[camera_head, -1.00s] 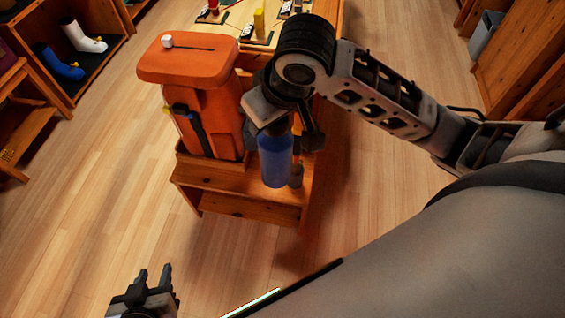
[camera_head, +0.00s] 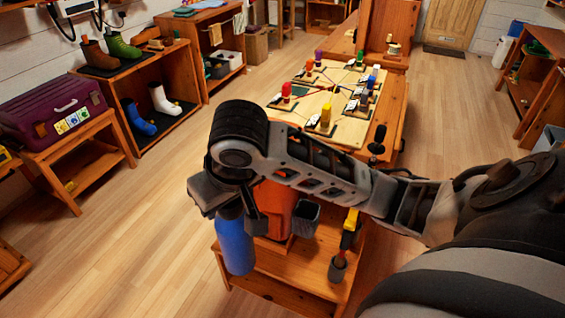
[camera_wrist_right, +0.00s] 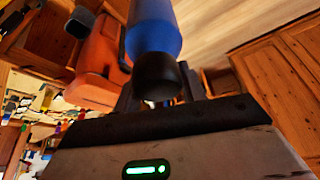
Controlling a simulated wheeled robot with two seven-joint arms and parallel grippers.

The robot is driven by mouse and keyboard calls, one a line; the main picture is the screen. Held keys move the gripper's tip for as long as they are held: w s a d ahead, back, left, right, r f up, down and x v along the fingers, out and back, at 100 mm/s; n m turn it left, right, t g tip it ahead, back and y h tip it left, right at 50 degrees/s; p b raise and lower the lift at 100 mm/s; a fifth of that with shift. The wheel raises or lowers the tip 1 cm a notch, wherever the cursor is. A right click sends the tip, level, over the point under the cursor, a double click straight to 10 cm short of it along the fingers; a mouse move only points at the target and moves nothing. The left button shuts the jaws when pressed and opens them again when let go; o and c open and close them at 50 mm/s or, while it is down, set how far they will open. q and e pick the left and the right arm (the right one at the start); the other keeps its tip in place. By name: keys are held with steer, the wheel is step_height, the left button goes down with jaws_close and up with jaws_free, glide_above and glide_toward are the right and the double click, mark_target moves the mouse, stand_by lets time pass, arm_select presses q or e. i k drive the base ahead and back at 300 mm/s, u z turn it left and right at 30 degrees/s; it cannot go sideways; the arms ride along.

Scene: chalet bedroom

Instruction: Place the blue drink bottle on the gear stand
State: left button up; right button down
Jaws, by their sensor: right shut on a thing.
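My right gripper (camera_head: 228,208) is shut on the blue drink bottle (camera_head: 235,245) by its top. The bottle hangs upright in front of the low wooden stand (camera_head: 290,285), which I take for the gear stand; whether it touches the wood I cannot tell. In the right wrist view the blue body (camera_wrist_right: 152,28) and black cap (camera_wrist_right: 157,76) are close to the jaws. An orange pack (camera_head: 272,205) stands on the stand, partly hidden by my right arm; it also shows in the right wrist view (camera_wrist_right: 95,62). My left gripper is out of view.
A tool with a yellow and black handle (camera_head: 348,232) stands at the stand's right. Behind is a table with a pale board (camera_head: 345,128) of coloured parts. A purple case (camera_head: 60,108) and boot shelf (camera_head: 165,112) are left. The floor at left is clear.

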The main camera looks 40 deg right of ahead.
mark_target(303, 271)
steer(key=u, duration=0.75)
steer(key=i, duration=1.65)
steer(key=z, duration=3)
steer(key=i, duration=0.5)
steer(key=z, duration=0.1)
